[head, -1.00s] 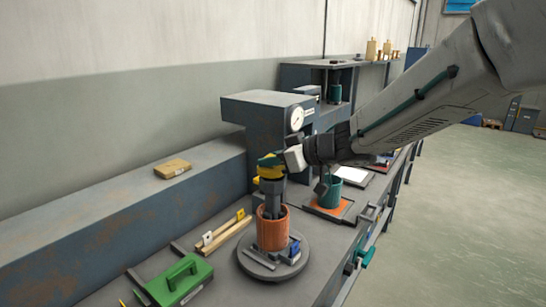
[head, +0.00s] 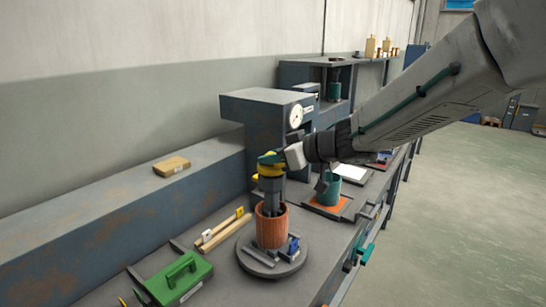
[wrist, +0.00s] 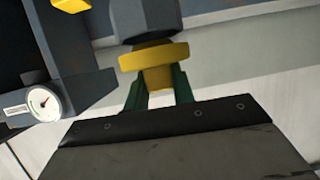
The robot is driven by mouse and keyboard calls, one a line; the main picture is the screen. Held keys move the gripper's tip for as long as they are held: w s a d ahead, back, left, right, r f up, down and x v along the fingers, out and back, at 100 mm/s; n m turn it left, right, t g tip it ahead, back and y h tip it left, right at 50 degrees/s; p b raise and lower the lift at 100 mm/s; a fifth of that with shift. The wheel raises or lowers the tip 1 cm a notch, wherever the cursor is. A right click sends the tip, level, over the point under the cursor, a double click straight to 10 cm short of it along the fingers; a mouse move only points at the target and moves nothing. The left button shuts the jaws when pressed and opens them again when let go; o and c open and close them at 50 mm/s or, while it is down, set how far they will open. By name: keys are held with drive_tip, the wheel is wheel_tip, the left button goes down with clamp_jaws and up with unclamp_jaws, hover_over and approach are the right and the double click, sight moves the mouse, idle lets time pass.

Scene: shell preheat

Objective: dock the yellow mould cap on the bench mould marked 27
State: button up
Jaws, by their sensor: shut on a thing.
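The yellow mould cap (head: 270,170) is in my gripper (head: 269,159), whose green fingers are shut on its yellow neck. In the wrist view the cap's yellow flange (wrist: 155,57) shows between the cap's dark grey body and my gripper (wrist: 158,88). In the head view its grey body hangs upright over a ribbed orange-brown mould (head: 271,228), the lower end seeming to overlap the mouth. I cannot tell whether they touch. The mould stands on a round grey plate (head: 254,265). No number 27 is readable.
A press with a dial gauge (head: 296,116) stands just behind the cap. A teal mould (head: 331,190) stands on an orange pad to the right. A green case (head: 180,279), wooden strips (head: 224,231) and a tan block (head: 171,166) lie left.

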drive_tip(key=shift+f, duration=0.6)
idle(0.3)
drive_tip(key=o, duration=0.7)
drive_tip(key=shift+v, duration=5.55)
